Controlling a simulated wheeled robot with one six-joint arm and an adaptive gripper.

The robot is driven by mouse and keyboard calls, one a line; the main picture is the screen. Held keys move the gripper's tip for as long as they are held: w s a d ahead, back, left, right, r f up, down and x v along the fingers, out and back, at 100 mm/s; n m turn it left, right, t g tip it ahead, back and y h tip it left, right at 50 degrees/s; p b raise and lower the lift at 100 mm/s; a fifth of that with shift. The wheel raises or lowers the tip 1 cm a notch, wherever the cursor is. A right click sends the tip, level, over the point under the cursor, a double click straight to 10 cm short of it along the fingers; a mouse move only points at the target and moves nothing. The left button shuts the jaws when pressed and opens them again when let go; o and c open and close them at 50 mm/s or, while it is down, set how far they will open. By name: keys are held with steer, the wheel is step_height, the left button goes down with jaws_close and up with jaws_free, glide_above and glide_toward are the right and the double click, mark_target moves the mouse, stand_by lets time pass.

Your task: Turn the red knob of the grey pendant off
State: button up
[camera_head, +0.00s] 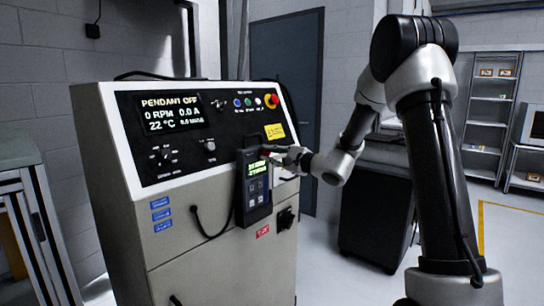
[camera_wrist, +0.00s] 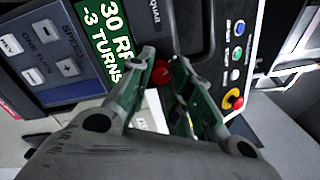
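The grey pendant (camera_head: 255,190) hangs upright on the front edge of the console, its small green screen lit. In the wrist view the pendant (camera_wrist: 62,55) fills the upper left, and its screen (camera_wrist: 110,38) reads "30 RP" and "-3 TURNS", partly cut off. The red knob (camera_wrist: 160,72) shows between the fingertips of my gripper (camera_wrist: 163,62). The fingers flank it closely on both sides, but whether they press on it is unclear. In the head view my gripper (camera_head: 277,151) is at the pendant's top and covers the knob.
The console (camera_head: 190,225) has a black panel with a display (camera_head: 170,112) reading "PENDANT OFF", "0 RPM" and "0.0 A". A red emergency button (camera_head: 271,101) and several small buttons sit near its right edge. A dark cable loops from the pendant. Open floor lies at the right.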

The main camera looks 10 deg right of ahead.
steer(key=shift+o, duration=1.4)
steer(key=shift+s, duration=0.1)
steer(key=v, duration=1.2)
